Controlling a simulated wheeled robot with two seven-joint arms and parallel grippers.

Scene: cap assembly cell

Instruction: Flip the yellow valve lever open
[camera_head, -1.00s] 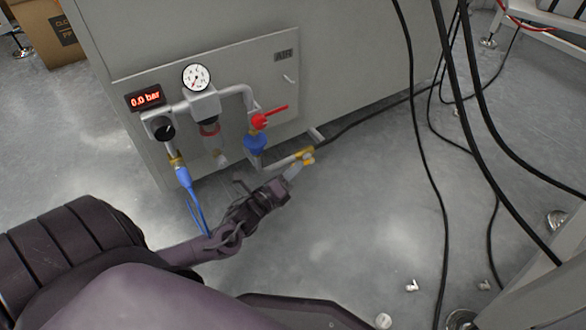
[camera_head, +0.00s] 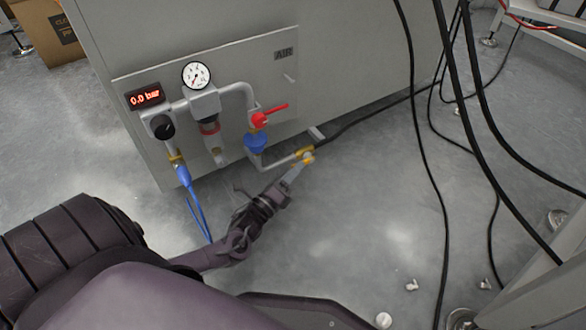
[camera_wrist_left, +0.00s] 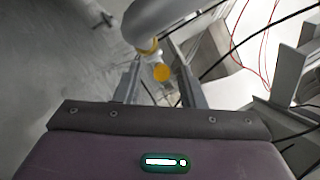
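The yellow valve lever (camera_head: 308,153) is at the lower right end of the grey pipe, low on the cabinet's front. My left gripper (camera_head: 301,168) reaches it from below, and its fingers partly cover it in the head view. In the left wrist view, the round yellow end of the lever (camera_wrist_left: 161,72) shows between the two spread fingers of the left gripper (camera_wrist_left: 160,88), with a gap on both sides. Contact is not visible. The gauge (camera_head: 197,76) and the red "0.0 bar" display (camera_head: 146,97) sit above. My right gripper is not in view.
A red-handled valve (camera_head: 262,119) and a blue part (camera_head: 256,142) are on the pipe above the gripper. A blue hose (camera_head: 190,190) hangs at the left. A black cable (camera_head: 370,118) runs right along the cabinet. Loose small parts lie on the open floor.

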